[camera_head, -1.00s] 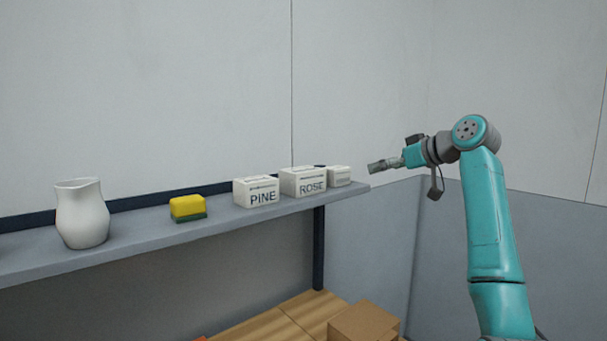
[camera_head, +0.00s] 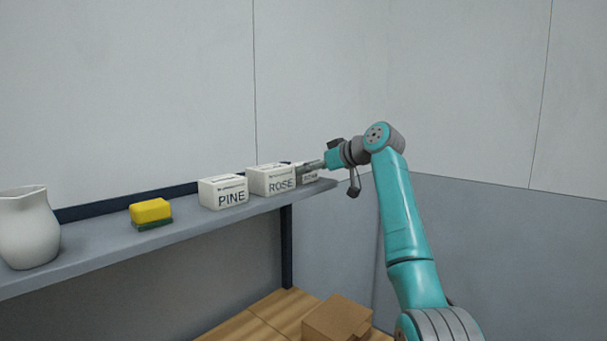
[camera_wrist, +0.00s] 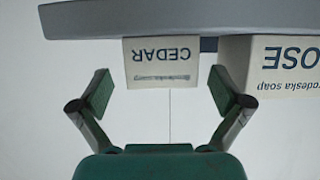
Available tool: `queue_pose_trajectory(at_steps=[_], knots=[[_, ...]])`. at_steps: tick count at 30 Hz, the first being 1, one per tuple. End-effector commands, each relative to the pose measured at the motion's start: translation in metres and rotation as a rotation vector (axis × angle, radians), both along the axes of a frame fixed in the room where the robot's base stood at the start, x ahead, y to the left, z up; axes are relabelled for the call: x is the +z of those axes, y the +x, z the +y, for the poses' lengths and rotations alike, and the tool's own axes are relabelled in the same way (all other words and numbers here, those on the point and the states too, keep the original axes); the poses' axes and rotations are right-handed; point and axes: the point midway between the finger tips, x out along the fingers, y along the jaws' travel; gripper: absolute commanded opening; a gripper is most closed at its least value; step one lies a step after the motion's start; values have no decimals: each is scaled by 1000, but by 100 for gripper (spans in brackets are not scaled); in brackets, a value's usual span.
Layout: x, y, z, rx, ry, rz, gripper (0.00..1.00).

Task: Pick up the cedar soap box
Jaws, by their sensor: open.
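The cedar soap box (camera_wrist: 160,62) is a small white box lettered CEDAR, upside down in the wrist view because that view is inverted. It stands on the shelf (camera_wrist: 75,20) and shows between and just beyond the fingers of my gripper (camera_wrist: 167,92). In the head view the cedar box (camera_head: 311,178) is at the shelf's right end, partly hidden by my gripper (camera_head: 303,168). My gripper is open, with nothing held. The rose soap box (camera_wrist: 285,66) is right beside the cedar box in the wrist view, close to one finger.
The shelf (camera_head: 100,243) also holds the pine soap box (camera_head: 224,192), a yellow and green sponge (camera_head: 151,213) and a white pitcher (camera_head: 29,230). A wall stands behind. Cardboard boxes (camera_head: 336,318) lie below the shelf's right end. Free air lies to the right.

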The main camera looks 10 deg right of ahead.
Motion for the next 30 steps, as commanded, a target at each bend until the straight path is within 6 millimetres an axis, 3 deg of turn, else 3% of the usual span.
queue_pose_trajectory(at_steps=[7, 15, 17, 24, 30], knots=[[-11, 20, 18, 1, 0, 0, 100], [-12, 22, 19, 0, 0, 0, 100], [-12, 22, 19, 0, 0, 0, 88], [-13, 22, 19, 0, 0, 0, 30], [-12, 22, 19, 0, 1, -1, 30]])
